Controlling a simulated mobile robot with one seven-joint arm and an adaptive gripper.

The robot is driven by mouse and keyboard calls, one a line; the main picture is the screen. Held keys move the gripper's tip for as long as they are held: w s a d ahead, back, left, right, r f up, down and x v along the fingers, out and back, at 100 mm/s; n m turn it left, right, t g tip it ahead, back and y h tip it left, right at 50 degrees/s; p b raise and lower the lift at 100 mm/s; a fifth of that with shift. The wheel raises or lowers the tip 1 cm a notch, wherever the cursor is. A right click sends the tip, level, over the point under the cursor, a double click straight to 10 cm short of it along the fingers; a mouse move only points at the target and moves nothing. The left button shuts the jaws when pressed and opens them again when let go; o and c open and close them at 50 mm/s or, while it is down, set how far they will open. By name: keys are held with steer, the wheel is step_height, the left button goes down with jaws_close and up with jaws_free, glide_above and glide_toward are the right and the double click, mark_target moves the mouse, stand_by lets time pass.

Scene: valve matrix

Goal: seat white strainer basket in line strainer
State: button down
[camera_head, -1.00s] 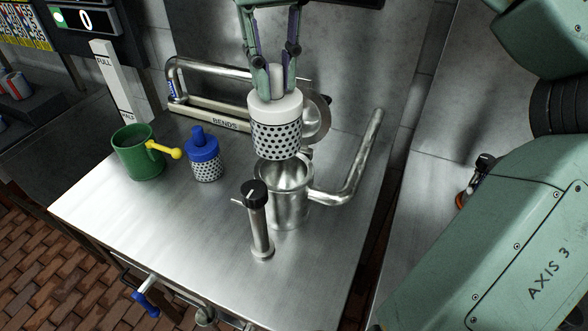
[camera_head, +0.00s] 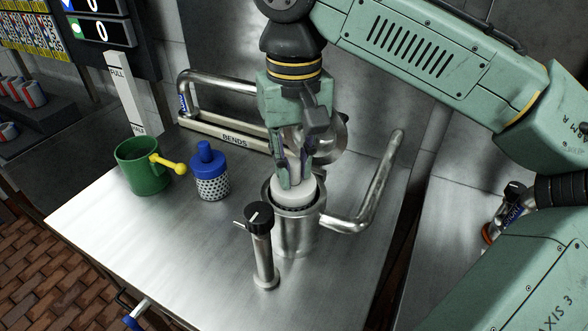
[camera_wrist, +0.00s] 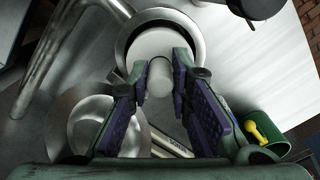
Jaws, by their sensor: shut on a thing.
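The white strainer basket (camera_head: 297,190) sits mostly down inside the open metal line strainer (camera_head: 300,236). Its white top shows at the strainer's mouth, with a thin dark perforated band at the rim. My gripper (camera_head: 296,178) points down over it and is shut on the basket's knob. In the wrist view, the fingers (camera_wrist: 160,82) close on the knob from both sides, and the basket's white top (camera_wrist: 158,44) lies inside the strainer's round rim (camera_wrist: 196,40). The basket's lower body is hidden in the strainer. I cannot tell whether it touches the bottom.
A blue-topped strainer basket (camera_head: 210,172) and a green mug-like cup (camera_head: 144,166) with a yellow-knobbed handle stand to the left. A black-capped post (camera_head: 263,250) stands close in front. A bent pipe (camera_head: 375,190) rises at the right. The BENDS rack (camera_head: 215,130) is behind.

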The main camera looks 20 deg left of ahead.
steer(key=shift+f, duration=0.85)
steer(key=c, duration=1.5)
jaws_free()
steer(key=shift+f, duration=0.15)
step_height(320, 180, up, 12)
steer(key=shift+r, duration=0.2)
